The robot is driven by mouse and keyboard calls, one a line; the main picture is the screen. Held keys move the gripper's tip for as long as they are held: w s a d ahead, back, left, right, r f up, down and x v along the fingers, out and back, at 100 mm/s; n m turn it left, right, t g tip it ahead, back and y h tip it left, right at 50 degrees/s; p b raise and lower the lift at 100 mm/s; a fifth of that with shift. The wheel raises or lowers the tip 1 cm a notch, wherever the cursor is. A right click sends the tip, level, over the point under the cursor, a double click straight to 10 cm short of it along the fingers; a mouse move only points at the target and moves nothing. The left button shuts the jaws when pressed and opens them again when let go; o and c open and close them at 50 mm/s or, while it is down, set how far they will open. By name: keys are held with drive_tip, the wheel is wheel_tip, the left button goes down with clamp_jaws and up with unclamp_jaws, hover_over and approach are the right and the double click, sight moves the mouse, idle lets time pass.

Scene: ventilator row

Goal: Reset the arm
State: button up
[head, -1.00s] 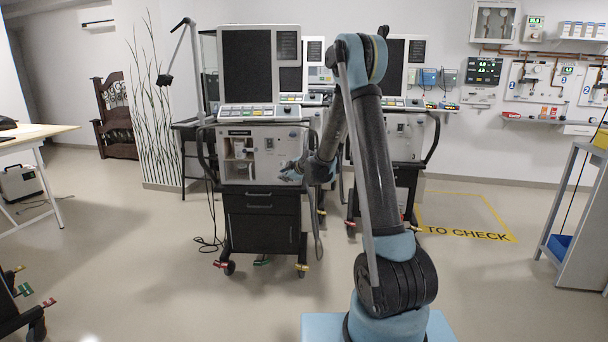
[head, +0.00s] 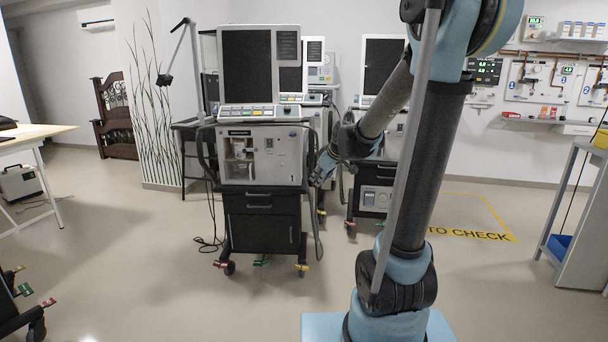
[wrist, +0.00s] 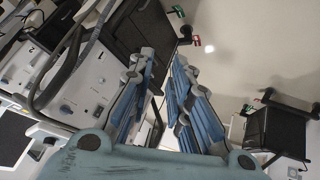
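My arm rises at the right of the head view. My gripper (head: 322,173) is small there, just right of the nearest ventilator's front, and looks apart from it. In the wrist view, the two blue-padded fingers of my gripper (wrist: 165,62) stand apart with a gap between them. Nothing shows between them. The nearest ventilator (head: 262,155) stands upright on its cart, with a dark screen on top and black drawers below. Part of it fills the upper left of the wrist view (wrist: 85,85), tilted.
More ventilators stand behind, one (head: 385,70) partly hidden by my arm. A wooden-topped table (head: 35,132) is at left, a grey shelf unit (head: 585,215) at right. A yellow floor marking (head: 470,234) reads "TO CHECK". The floor in front is mostly clear.

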drive_tip(key=s+d+f+m+g+h, duration=0.1)
drive_tip(key=s+d+f+m, duration=0.1)
drive_tip(key=s, duration=0.9)
drive_tip(key=s+d+f+m+g+h, duration=0.1)
drive_tip(key=s+d+f+m+g, duration=0.1)
drive_tip(key=s+d, duration=0.4)
drive_tip(key=s+d+f+m+g+h, duration=0.1)
drive_tip(key=s+d+f+m, duration=0.3)
drive_tip(key=s, duration=1.2)
drive_tip(key=shift+d+f+m+h, duration=0.2)
drive_tip(key=shift+d+m+h, duration=0.3)
drive_tip(key=shift+m, duration=0.5)
drive_tip(key=shift+w+f+g, duration=0.2)
drive_tip(key=shift+w+g, duration=0.1)
drive_tip(key=shift+w, duration=0.15)
